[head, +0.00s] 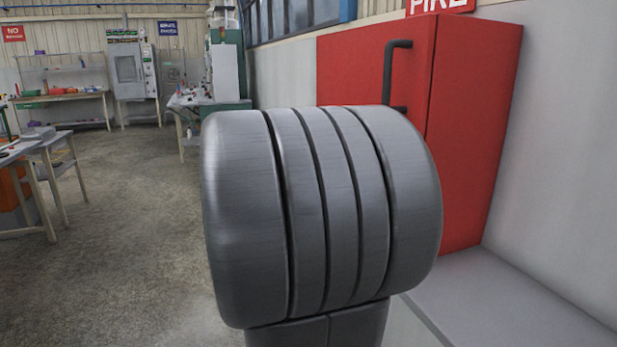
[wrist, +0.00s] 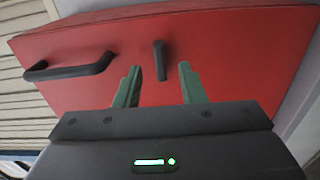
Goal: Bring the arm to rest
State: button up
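My gripper (wrist: 159,73) shows in the wrist view. Its two green fingers stand apart with nothing held between them. They point at the front of a red cabinet (wrist: 220,50); I cannot tell how far off it is. A dark lever (wrist: 160,60) on the cabinet shows between the fingers, and a black bar handle (wrist: 72,68) is left of them. In the head view a large grey joint of my arm (head: 320,210) fills the middle. It hides my gripper and much of the red cabinet (head: 470,130) behind it.
The cabinet stands by a pale wall (head: 565,150) at the right, under a red sign (head: 440,5). A grey ledge (head: 510,300) runs in front. Workbenches (head: 60,98) and machines (head: 133,72) stand farther off. The concrete floor (head: 130,220) at left is largely clear.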

jog(key=w+d+r+n+p, duration=0.1)
jog(key=d+n+p, duration=0.4)
jog(key=p, duration=0.5)
jog(key=shift+w+d+n+p, duration=0.3)
jog(key=shift+w+d+n, duration=0.1)
jog(key=shift+w+n, duration=0.25)
dwell(0.5)
